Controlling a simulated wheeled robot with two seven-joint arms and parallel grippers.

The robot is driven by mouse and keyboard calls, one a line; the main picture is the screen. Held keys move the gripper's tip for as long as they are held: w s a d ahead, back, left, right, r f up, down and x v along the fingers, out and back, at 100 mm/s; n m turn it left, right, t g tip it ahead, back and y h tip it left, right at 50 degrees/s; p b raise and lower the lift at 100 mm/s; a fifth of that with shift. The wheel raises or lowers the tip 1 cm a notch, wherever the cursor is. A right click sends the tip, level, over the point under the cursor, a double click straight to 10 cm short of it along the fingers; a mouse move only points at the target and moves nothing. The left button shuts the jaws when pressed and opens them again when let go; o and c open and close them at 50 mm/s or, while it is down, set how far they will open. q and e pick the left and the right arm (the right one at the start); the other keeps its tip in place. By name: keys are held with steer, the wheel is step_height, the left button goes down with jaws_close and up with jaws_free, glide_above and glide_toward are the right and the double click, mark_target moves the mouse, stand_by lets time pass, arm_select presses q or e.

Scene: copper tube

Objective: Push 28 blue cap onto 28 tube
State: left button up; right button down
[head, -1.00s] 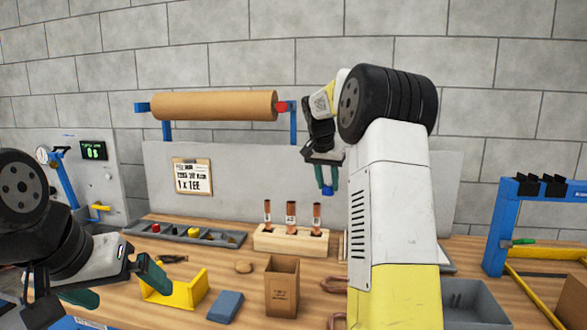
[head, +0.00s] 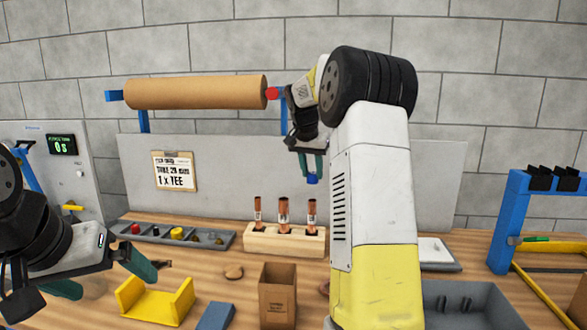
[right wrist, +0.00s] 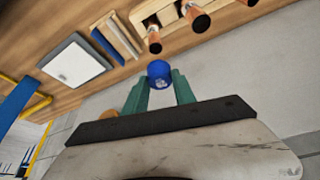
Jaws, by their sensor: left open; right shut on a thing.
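The blue cap (head: 312,179) is held between the green fingertips of my right gripper (head: 313,168), above the right end of the tube block. It also shows in the right wrist view (right wrist: 159,74) between the two fingers (right wrist: 160,88). Three copper tubes stand upright in a wooden block (head: 285,239): a left tube (head: 258,213), a middle tube (head: 284,216) and a right tube (head: 311,214). Their labels are too small to read. The cap is apart from the tubes, above the right one in the head view. My left gripper (head: 105,275) is open and empty at the lower left.
A grey tray (head: 222,243) with coloured caps lies left of the block. A yellow holder (head: 150,309), a cardboard box (head: 278,300) and a blue block (head: 216,317) are in front. A blue frame (head: 508,225) stands at right. A paper roll (head: 195,91) hangs behind.

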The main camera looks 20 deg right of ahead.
glide_above(312, 200)
steer(key=shift+s+a+f, duration=0.1)
steer(key=shift+s+f, duration=0.05)
steer(key=shift+f, duration=0.65)
steer(key=shift+s+a+f, duration=0.1)
steer(key=shift+s+f, duration=0.05)
steer(key=shift+f, duration=0.7)
steer(key=shift+s+a+f, duration=0.1)
steer(key=shift+s+f, duration=0.05)
steer(key=shift+f, duration=0.65)
steer(key=shift+f, duration=1.85)
steer(key=c, duration=0.9)
jaws_free()
steer(key=shift+c, duration=0.2)
steer(key=v, duration=0.7)
steer(key=shift+r, duration=0.35)
steer(key=shift+s+a, duration=0.1)
steer(key=shift+s, duration=0.1)
